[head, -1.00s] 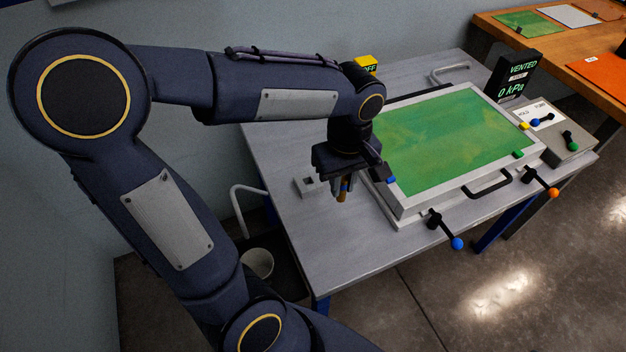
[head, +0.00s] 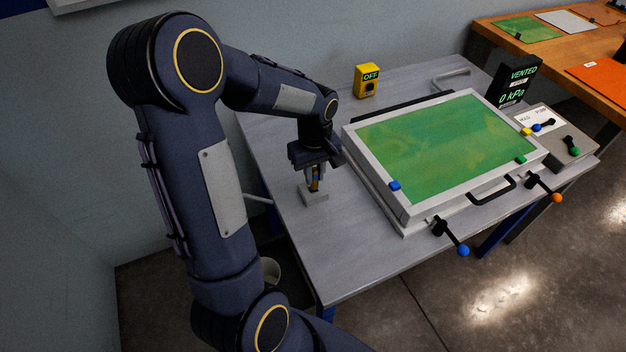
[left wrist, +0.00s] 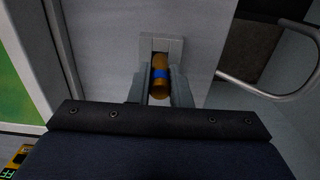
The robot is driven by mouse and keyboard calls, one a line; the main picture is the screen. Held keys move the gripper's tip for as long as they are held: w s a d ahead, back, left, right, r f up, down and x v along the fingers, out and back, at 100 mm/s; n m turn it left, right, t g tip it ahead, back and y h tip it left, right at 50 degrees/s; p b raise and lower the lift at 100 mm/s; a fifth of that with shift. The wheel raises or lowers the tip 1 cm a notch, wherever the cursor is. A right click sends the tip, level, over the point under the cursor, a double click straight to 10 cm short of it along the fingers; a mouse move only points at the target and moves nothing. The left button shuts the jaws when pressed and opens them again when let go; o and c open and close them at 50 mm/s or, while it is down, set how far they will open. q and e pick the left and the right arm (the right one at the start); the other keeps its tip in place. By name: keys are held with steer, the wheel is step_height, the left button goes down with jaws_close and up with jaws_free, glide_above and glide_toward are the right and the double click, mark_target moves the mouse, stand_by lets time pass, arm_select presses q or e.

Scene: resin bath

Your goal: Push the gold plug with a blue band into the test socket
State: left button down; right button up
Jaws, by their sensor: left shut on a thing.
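My left gripper (head: 314,180) is shut on the gold plug (head: 315,186), which has a blue band around it. In the left wrist view the plug (left wrist: 160,86) lies between the two grey fingers, with its blue band (left wrist: 160,73) in plain sight. The test socket (head: 314,198) is a small pale grey block on the table's left part, right below the plug. In the left wrist view the socket (left wrist: 174,46) shows just beyond the plug's far end. I cannot tell whether the plug's tip touches it or is inside. My right gripper is not in view.
The bath with a green surface (head: 445,145) and pale frame stands right of the gripper. Blue-knobbed (head: 462,250) and orange-knobbed (head: 556,197) levers stick out at its front. A yellow box reading OFF (head: 367,80) stands behind. Bare table (head: 350,250) lies in front.

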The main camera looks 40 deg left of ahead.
arm_select(q)
steer(key=shift+a+f, duration=0.25)
steer(key=shift+f, duration=0.1)
steer(key=shift+w+a+f, duration=0.1)
steer(key=shift+w+f, duration=0.05)
steer(key=shift+f, duration=1.55)
steer(key=shift+f, duration=0.1)
steer(key=shift+f+b, duration=0.15)
steer(key=shift+b, duration=0.2)
steer(key=c, duration=1.3)
jaws_free()
steer(key=shift+c, duration=0.2)
